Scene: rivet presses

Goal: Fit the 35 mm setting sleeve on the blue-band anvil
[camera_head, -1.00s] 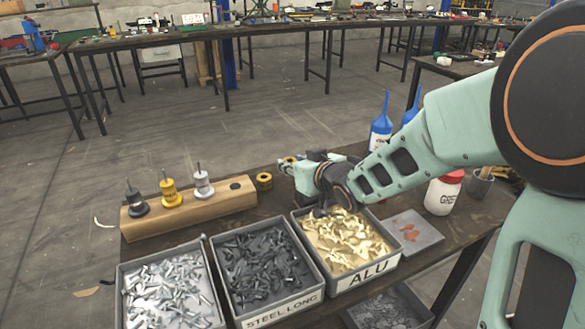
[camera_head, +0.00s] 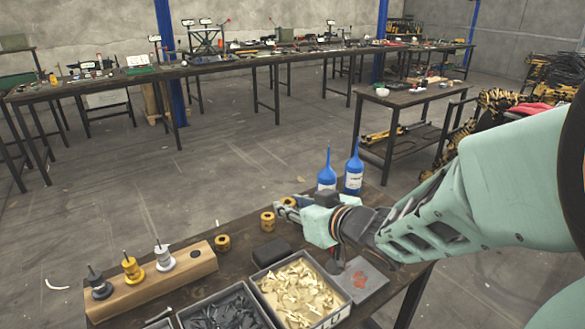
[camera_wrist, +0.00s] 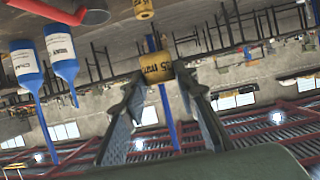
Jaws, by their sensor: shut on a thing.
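My gripper (camera_head: 282,211) is shut on a brass-yellow sleeve (camera_wrist: 155,67) whose dark lettering reads "35 mm" in the wrist view. The sleeve sits between the fingertips, near the far right of the wooden block. Two more yellow sleeves (camera_head: 222,243) (camera_head: 267,221) show in the head view; I cannot tell whether the one by the fingertips is the held one. A wooden block (camera_head: 195,270) carries three anvils: dark grey (camera_head: 100,286), yellow (camera_head: 132,269) and silver (camera_head: 163,258). No blue band can be made out on them at this size.
Two blue bottles (camera_head: 327,176) (camera_head: 354,172) stand behind my gripper. A black box (camera_head: 271,253) lies between block and arm. Bins of brass (camera_head: 298,290) and dark rivets (camera_head: 222,315) fill the front. Another yellow sleeve (camera_wrist: 144,9) shows in the wrist view.

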